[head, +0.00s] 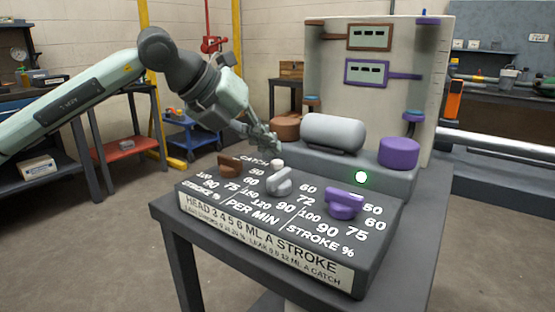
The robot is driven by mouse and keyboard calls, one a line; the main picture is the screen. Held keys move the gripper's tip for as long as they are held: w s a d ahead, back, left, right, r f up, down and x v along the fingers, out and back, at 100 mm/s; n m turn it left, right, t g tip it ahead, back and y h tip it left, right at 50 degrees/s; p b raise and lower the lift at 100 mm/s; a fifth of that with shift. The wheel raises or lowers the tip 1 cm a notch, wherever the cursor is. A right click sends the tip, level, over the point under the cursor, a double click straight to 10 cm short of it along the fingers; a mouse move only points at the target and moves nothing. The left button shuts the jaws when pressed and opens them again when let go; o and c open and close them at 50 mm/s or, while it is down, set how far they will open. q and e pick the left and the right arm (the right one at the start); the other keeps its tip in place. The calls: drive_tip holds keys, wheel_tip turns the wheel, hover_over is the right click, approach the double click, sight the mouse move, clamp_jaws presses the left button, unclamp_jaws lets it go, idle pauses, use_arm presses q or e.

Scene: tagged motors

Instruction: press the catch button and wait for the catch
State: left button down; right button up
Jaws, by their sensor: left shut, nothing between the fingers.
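The catch button (277,162) is a small pale cap beside the word CATCH on the sloped dark panel (290,235). My left gripper (271,148) comes in from the left, shut and empty. Its fingertips are just above and behind the button in the head view; I cannot tell whether they touch it. A green lamp (361,177) glows on the panel's back right. Two displays, one brown-framed (370,37) and one purple-framed (367,73), show dashes on the upright board (400,110). My right gripper is out of view.
The panel carries a brown knob (230,166), a grey knob (279,182) and a purple knob (343,203). Behind them are a grey cylinder (332,133), a brown motor head (286,127) and a purple one (399,153). All stand on a dark table (172,212).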

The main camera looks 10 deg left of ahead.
use_arm(q)
wheel_tip(320, 180, up, 6)
drive_tip(key=p, duration=0.3)
drive_tip(key=shift+f, duration=0.1)
idle(0.6)
